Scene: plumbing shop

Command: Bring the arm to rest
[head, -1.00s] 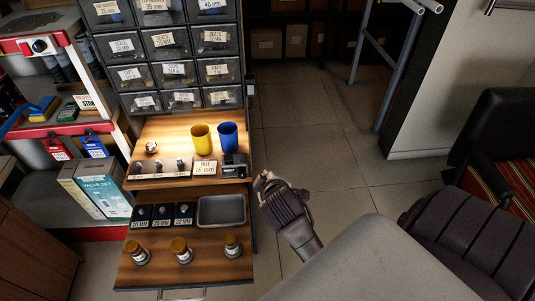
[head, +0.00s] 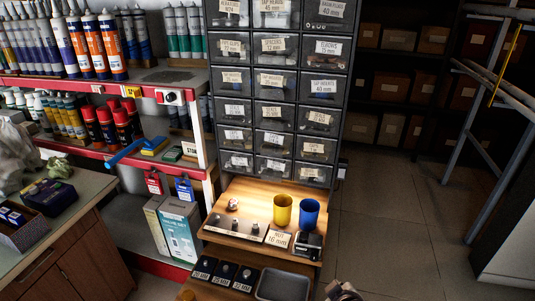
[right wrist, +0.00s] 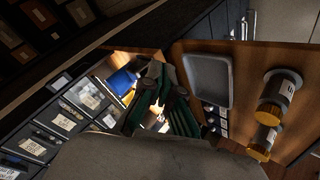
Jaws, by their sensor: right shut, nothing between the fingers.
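My right gripper (right wrist: 160,108) is shut and empty in the right wrist view. It is in front of the lit wooden shelf, with the grey tray (right wrist: 208,80) to its right. In the head view only the top of my right gripper's arm end (head: 343,291) shows at the bottom edge, right of the grey tray (head: 284,285); its fingers cannot be made out there. My left gripper is in neither view.
The drawer cabinet (head: 273,85) rises behind a wooden shelf with a yellow cup (head: 282,211) and a blue cup (head: 309,213). In the right wrist view, orange-capped bottles (right wrist: 279,97) stand near the tray. The tiled floor (head: 400,240) at the right is clear.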

